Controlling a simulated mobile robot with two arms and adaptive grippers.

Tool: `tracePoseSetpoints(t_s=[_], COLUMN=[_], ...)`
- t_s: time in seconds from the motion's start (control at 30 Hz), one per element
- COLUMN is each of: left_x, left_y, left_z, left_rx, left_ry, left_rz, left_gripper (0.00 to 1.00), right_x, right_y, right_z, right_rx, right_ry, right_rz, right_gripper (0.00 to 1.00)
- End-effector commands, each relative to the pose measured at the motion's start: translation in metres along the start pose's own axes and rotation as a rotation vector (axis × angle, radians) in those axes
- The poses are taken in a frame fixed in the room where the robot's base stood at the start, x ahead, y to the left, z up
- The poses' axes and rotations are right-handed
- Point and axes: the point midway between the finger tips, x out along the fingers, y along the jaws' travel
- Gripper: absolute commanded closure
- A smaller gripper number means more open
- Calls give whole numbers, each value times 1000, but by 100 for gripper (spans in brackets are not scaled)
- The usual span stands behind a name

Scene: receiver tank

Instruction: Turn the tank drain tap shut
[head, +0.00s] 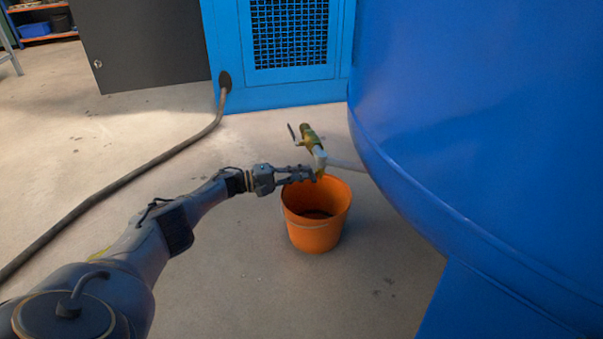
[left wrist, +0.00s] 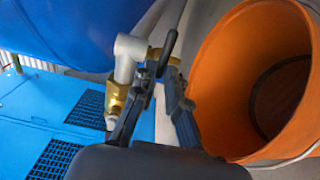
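The drain tap (head: 312,142) is a brass valve with a pale pipe elbow, on a pipe from the blue tank (head: 470,110). Its dark lever (head: 292,132) sticks out to the left in the head view. In the left wrist view the tap's brass body (left wrist: 116,95) and dark lever (left wrist: 169,50) show just beyond the fingers. My left gripper (head: 312,174) is close to the tap, on its near side. Its fingers (left wrist: 158,100) are apart with a gap between them; whether they touch the tap I cannot tell. My right gripper is not in view.
An orange bucket (head: 316,235) stands on the floor just below my left gripper. A blue cabinet (head: 228,50) with a grille is behind. A dark hose (head: 120,180) crosses the floor at left. The tank closes off the right side.

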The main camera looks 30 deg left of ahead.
Motion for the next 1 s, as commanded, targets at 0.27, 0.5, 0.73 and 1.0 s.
tracePoseSetpoints(t_s=[0.27, 0.5, 0.73, 1.0], left_x=[0, -13, -60, -107], left_y=[0, 0, -1, -1], left_z=[0, -1, -1, 0], left_rx=[1, 2, 2, 1], left_ry=[1, 3, 4, 3], left_rz=[0, -1, -4, -2], left_gripper=[68, 68, 68, 68], right_x=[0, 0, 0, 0], right_y=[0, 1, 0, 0], right_z=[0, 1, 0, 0], right_rx=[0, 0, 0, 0], right_ry=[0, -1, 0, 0], right_rz=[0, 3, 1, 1], right_gripper=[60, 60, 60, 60])
